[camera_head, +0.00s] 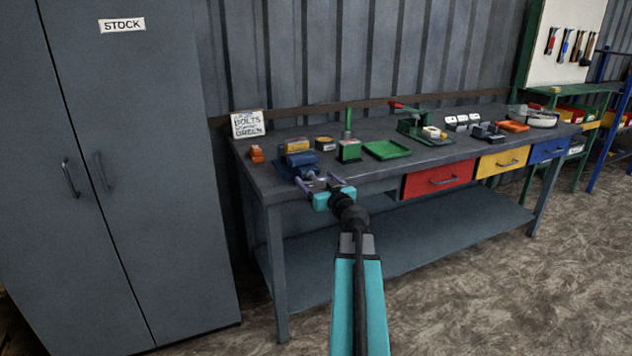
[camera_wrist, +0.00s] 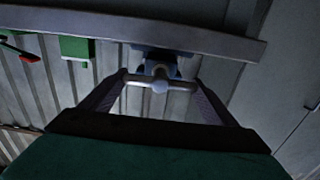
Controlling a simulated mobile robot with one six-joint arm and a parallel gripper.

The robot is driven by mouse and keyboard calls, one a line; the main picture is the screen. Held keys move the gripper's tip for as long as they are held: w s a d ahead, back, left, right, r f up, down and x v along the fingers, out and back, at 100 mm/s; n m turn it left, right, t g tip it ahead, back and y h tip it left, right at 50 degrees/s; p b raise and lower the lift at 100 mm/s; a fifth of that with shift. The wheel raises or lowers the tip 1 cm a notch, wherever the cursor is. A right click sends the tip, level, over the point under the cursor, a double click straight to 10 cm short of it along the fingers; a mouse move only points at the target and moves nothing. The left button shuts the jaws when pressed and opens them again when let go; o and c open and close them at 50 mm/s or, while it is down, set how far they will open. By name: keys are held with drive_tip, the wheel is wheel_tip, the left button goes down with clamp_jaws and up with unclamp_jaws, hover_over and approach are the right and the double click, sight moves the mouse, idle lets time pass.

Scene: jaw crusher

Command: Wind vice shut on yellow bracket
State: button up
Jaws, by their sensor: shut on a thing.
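The blue vice (camera_head: 299,164) stands at the front left of the bench, and the yellow bracket (camera_head: 297,145) sits at its top. Whether the vice jaws touch the bracket is too small to tell. My gripper (camera_head: 325,183) is at the front of the vice, by the bench edge. In the wrist view my gripper (camera_wrist: 160,84) is shut on the vice handle, a pale crossbar (camera_wrist: 137,81) with a round hub (camera_wrist: 160,85). The bar spans between the two fingers, and its ends meet them. The vice body (camera_wrist: 160,62) shows behind it, partly hidden by the bench edge.
A grey stock cabinet (camera_head: 150,200) stands left. Red, yellow and blue drawers front the bench at right.

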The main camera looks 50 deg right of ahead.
drive_tip(key=shift+w+m+b, duration=0.1)
drive_tip(key=shift+m+b, duration=0.4)
drive_tip(key=shift+b, duration=0.05)
drive_tip(key=m+b, duration=0.3)
drive_tip(key=m, duration=0.1)
drive_tip(key=m+b, duration=0.1)
drive_tip(key=m, duration=0.5)
drive_tip(key=shift+d+m, duration=0.15)
drive_tip(key=shift+m, duration=0.15)
drive_tip(key=m, duration=0.4)
drive_tip(key=shift+p, duration=0.3)
drive_tip(key=shift+f+m+p, duration=0.2)
drive_tip(key=shift+m+p, duration=0.35)
drive_tip(key=shift+m, duration=1.65)
drive_tip(key=o, duration=1)
drive_tip(key=shift+o, duration=0.2)
drive_tip(key=shift+d+f, duration=0.1)
